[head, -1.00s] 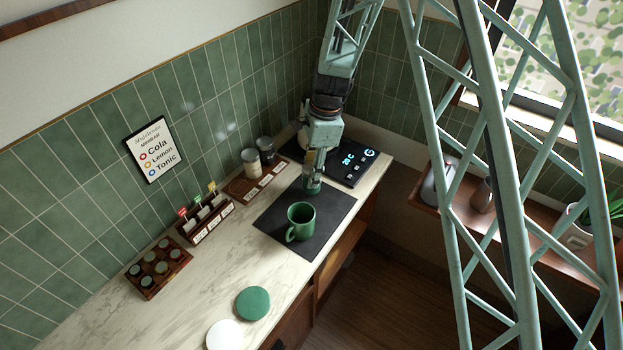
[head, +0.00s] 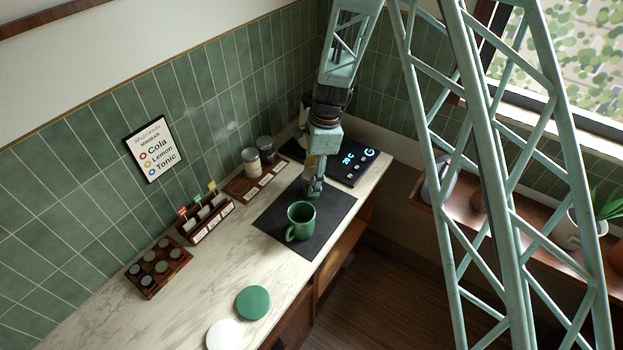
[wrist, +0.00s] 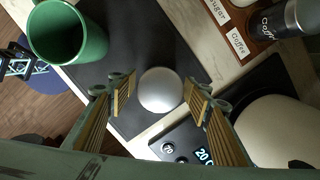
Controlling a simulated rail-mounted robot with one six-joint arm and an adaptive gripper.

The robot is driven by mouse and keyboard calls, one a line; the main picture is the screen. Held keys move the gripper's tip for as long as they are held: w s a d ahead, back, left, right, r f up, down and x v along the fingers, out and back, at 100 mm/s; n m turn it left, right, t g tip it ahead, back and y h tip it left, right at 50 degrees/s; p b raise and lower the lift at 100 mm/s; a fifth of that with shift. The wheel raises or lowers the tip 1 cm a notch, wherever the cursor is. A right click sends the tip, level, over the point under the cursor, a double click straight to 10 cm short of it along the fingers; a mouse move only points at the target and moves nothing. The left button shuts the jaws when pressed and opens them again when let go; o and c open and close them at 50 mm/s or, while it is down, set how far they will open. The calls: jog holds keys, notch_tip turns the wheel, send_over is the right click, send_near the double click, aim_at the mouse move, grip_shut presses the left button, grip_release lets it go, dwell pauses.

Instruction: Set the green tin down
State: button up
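A round silver top (wrist: 160,91), apparently the tin's lid, shows between my fingers in the wrist view. It stands over or on the dark mat, with a gap on each side to the finger pads. My gripper (wrist: 161,94) is open around it, and its fingers do not appear to touch it. In the head view my gripper (head: 316,188) points down over the mat's far end. The green tin (head: 308,187) is mostly hidden there by the fingers. The dark mat (head: 325,215) lies on the counter.
A green mug (head: 301,220) stands on the mat close by; it also shows in the wrist view (wrist: 68,35). A black panel (head: 350,168) with lit digits lies behind. A labelled wooden tray (head: 262,181) with canisters is to the left. A cream rounded vessel (wrist: 275,130) is near my right finger.

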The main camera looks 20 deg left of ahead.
jog(key=shift+r, duration=0.1)
dwell(0.3)
jog(key=r, duration=0.3)
jog(key=d+r, duration=0.1)
jog(key=r, duration=0.7)
jog(key=shift+w+d+r, duration=0.1)
jog(key=shift+w+d, duration=0.1)
jog(key=shift+w, duration=0.2)
jog(key=shift+d+r, duration=0.1)
jog(key=shift+r, duration=0.3)
dwell(0.5)
